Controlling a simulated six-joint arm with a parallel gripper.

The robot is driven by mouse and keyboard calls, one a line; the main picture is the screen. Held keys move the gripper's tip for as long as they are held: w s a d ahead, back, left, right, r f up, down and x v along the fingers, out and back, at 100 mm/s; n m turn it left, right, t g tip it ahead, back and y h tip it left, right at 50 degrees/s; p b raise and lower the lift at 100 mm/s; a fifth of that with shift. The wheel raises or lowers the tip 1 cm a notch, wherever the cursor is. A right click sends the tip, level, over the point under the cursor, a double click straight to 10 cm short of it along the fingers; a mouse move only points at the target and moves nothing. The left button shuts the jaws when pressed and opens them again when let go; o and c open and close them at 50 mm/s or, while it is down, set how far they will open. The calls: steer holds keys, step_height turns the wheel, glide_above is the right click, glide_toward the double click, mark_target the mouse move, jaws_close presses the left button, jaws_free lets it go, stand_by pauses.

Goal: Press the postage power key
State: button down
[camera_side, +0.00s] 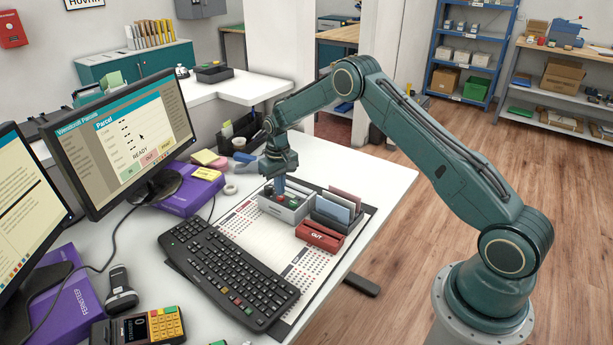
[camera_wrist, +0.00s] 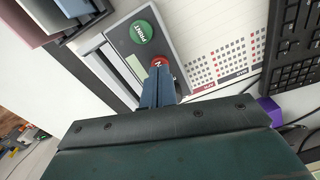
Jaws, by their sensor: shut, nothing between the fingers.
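The grey postage machine (camera_side: 287,212) stands on the counter behind the keyboard in the side view. In the wrist view its top shows a round green key marked PRINT (camera_wrist: 141,31) and a round red key (camera_wrist: 159,61), with a small pale display window (camera_wrist: 136,67) beside them. The red key's lettering is partly covered by my fingers, so I cannot read it whole. My gripper (camera_side: 279,186) is shut and empty, pointing down over the machine. In the wrist view its blue fingertips (camera_wrist: 157,74) overlap the red key's lower edge; I cannot tell whether they touch it.
A black keyboard (camera_side: 229,270) lies in front on a printed desk mat (camera_side: 312,252). A holder with upright cards (camera_side: 335,212) and a red OUT stamp or block (camera_side: 320,236) stand right of the machine. Purple boxes (camera_side: 190,195) and two monitors (camera_side: 125,140) are at the left.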

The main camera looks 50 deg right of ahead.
steer(key=shift+f, duration=0.65)
stand_by(0.6)
steer(key=shift+r, duration=0.7)
step_height(320, 180, up, 6)
steer(key=shift+r, duration=0.2)
stand_by(5.6)
